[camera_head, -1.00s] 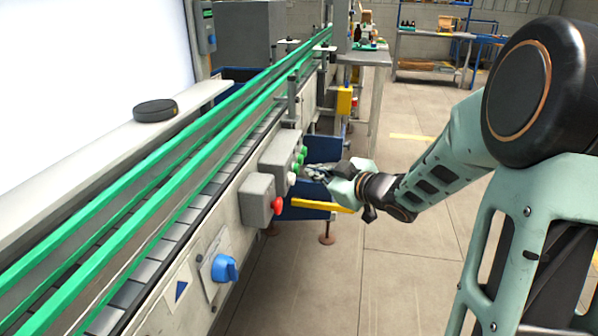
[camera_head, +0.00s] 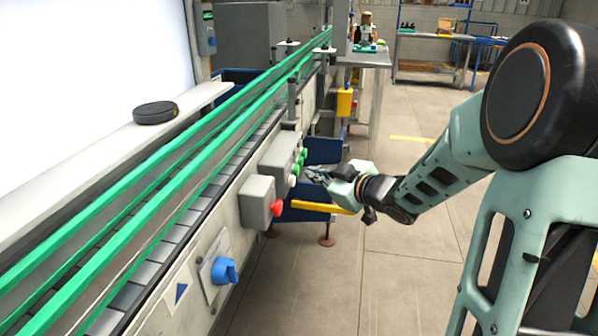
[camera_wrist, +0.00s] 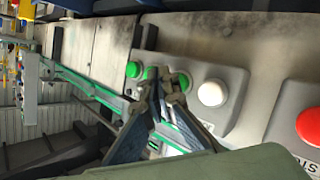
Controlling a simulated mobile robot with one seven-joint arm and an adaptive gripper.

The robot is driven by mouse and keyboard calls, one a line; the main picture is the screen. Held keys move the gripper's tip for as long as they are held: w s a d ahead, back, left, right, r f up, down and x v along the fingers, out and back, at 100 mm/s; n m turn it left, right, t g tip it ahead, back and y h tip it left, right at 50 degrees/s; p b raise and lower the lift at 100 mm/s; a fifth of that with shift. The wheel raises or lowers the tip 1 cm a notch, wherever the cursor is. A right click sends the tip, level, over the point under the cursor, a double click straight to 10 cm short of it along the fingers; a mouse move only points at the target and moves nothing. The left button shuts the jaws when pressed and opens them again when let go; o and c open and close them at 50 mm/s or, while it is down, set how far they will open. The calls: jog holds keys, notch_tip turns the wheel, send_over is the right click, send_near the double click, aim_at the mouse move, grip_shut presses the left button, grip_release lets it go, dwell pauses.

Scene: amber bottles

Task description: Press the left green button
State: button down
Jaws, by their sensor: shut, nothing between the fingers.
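A grey button box (camera_head: 277,160) on the side of the conveyor carries a row of green buttons (camera_head: 303,154) and a white button (camera_head: 292,181).
A second grey box (camera_head: 257,202) with a red button (camera_head: 277,208) stands close by, nearer the camera. A blue rotary switch (camera_head: 224,270) is lower on the conveyor side. A blue bin (camera_head: 322,150) lies behind my gripper. The floor at right is open.

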jog(key=shift+a, duration=0.1)
dwell(0.3)
jog(key=shift+w+a, duration=0.15)
jog(key=shift+a, duration=0.2)
